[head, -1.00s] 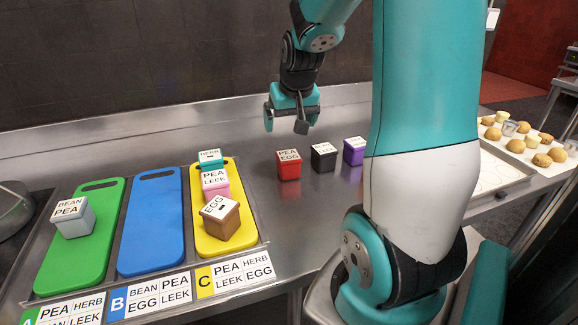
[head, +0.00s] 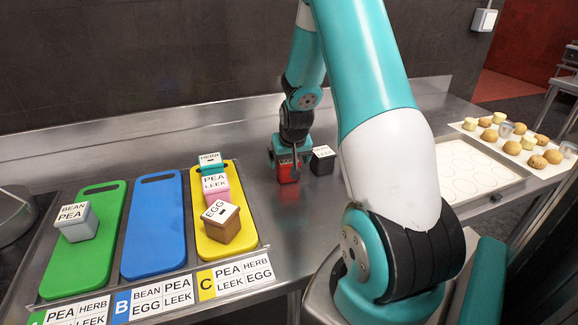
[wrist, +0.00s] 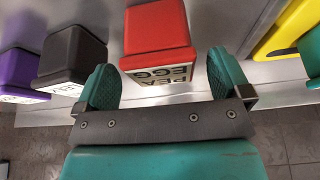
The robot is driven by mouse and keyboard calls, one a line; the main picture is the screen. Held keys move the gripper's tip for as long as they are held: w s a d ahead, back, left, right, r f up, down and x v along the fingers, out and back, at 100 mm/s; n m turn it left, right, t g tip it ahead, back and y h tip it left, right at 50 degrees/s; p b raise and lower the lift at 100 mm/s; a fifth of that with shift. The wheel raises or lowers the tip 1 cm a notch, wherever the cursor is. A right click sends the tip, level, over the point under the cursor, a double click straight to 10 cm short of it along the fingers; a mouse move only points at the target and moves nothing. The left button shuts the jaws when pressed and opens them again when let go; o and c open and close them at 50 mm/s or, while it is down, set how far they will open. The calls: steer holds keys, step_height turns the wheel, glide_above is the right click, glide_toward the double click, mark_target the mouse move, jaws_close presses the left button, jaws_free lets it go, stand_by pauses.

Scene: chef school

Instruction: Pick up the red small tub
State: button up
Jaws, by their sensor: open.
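The red small tub (head: 288,173) stands on the steel counter, right of the yellow board. It also shows in the wrist view (wrist: 155,30), with a white label reading PEA EGG. My gripper (head: 285,160) is lowered over it and hides its top in the head view. In the wrist view my open gripper (wrist: 165,80) has one teal finger toward each side of the tub. I cannot tell whether either finger touches it.
A black tub (head: 322,163) stands close to the right of the red one, and a purple tub (wrist: 20,70) is beyond it. The yellow board (head: 240,240) holds teal, pink and brown tubs. A grey tub (head: 78,225) sits on the green board (head: 75,270). The blue board (head: 152,230) is empty.

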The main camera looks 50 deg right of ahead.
steer(key=shift+x, duration=1.4)
steer(key=c, duration=1.1)
steer(key=shift+r, duration=0.1)
